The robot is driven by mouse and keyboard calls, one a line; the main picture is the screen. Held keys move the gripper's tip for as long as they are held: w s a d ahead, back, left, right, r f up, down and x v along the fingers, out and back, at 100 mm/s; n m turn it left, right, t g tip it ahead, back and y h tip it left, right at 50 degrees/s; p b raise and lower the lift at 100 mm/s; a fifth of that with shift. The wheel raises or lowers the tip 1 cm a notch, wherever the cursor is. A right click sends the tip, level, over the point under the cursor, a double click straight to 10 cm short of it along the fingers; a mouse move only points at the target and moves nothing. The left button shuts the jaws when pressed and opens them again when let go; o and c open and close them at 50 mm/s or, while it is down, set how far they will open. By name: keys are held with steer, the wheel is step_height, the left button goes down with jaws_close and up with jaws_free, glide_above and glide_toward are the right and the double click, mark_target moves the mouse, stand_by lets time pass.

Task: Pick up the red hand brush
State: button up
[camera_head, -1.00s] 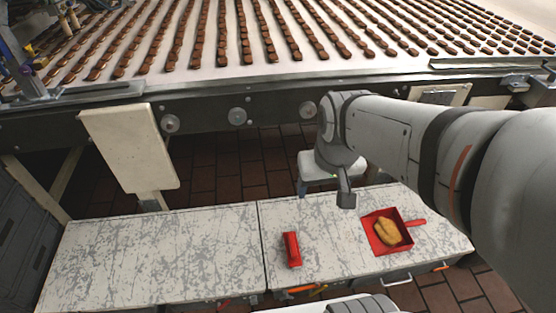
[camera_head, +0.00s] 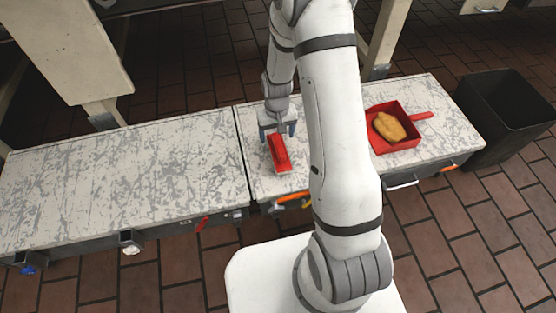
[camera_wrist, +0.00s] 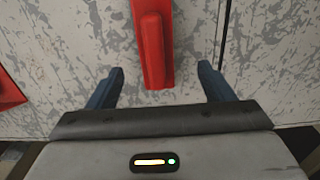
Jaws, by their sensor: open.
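The red hand brush (camera_head: 278,153) lies on the worn white worktop (camera_head: 130,165), near the left end of its right-hand section. In the wrist view the brush (camera_wrist: 153,45) runs lengthwise from the top edge to the middle of the picture. My gripper (camera_head: 277,131) is at the brush's far end in the head view. In the wrist view my gripper (camera_wrist: 160,80) has its two blue fingers wide apart, one on each side of the brush's line, with gaps on both sides. It is open and empty. I cannot tell its exact height above the worktop.
A red dustpan (camera_head: 404,143) holding a yellow-brown lump (camera_head: 388,127) lies right of the brush, with my arm passing between them in the head view. A black bin (camera_head: 505,110) stands at the right end. The worktop's left section is bare.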

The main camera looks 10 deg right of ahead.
mark_target(279, 144)
step_height(279, 144, down, 4)
steer(key=shift+w+f+b, duration=0.1)
steer(key=shift+f+b, duration=0.05)
steer(key=shift+b, duration=0.5)
steer(key=f+b, duration=0.2)
steer(key=f, duration=0.3)
steer(key=shift+w+d+b, duration=0.1)
steer(key=shift+d+b, duration=0.25)
steer(key=shift+b, duration=0.05)
steer(key=shift+c, duration=0.2)
steer(key=shift+r, duration=0.1)
steer(key=c, duration=1.2)
step_height(279, 144, up, 10)
steer(key=p, duration=0.4)
